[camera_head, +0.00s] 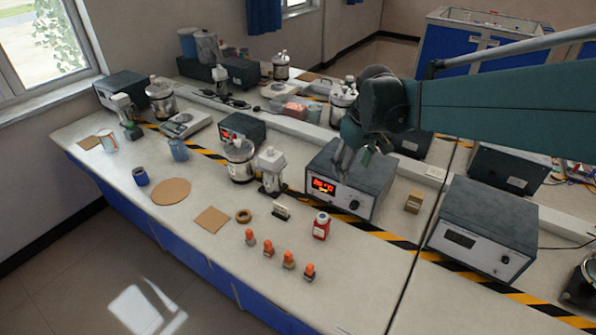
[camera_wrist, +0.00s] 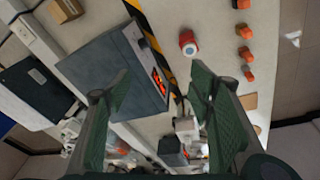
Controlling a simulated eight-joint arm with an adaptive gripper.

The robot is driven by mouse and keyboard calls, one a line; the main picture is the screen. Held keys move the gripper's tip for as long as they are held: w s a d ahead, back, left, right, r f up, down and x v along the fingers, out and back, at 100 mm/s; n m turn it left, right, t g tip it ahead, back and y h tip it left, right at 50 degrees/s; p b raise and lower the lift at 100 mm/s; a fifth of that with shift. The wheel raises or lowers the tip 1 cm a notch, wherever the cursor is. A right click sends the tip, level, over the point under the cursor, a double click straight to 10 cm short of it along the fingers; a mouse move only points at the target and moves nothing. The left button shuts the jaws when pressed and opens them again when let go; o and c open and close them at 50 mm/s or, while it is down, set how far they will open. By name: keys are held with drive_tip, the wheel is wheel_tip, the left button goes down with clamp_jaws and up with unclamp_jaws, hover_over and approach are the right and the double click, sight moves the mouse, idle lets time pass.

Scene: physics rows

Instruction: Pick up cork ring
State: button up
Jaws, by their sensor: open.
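The cork ring (camera_head: 243,216) is a small brown ring lying flat on the white bench in the head view. It lies just right of a square cork mat (camera_head: 212,220). My gripper (camera_head: 352,160) is above the power supply box (camera_head: 345,190) with the red display, to the right of the ring and well apart from it. In the wrist view my gripper (camera_wrist: 158,85) has its two green fingers spread with nothing between them. I cannot make out the ring in the wrist view; the right finger may cover it.
Several orange-topped pieces (camera_head: 288,260) stand along the front edge. A red-labelled jar (camera_head: 321,226), a small dark-and-white block (camera_head: 281,211) and metal vessels (camera_head: 240,160) stand around the ring. A round cork mat (camera_head: 171,191) lies farther left.

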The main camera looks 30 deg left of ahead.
drive_tip(key=s+a+f+n, duration=0.15)
drive_tip(key=a+f, duration=0.35)
drive_tip(key=a, duration=0.7)
drive_tip(key=n+g+h, duration=0.2)
drive_tip(key=n, duration=0.5)
approach(243, 213)
drive_tip(key=shift+s+d+f+m+p, duration=0.25)
drive_tip(key=shift+s+d+p, duration=0.2)
drive_tip(key=shift+s+d, duration=0.15)
drive_tip(key=shift+d+f, duration=0.1)
drive_tip(key=shift+f, duration=1.15)
drive_tip(key=shift+d+f, duration=0.1)
drive_tip(key=shift+f, duration=2.5)
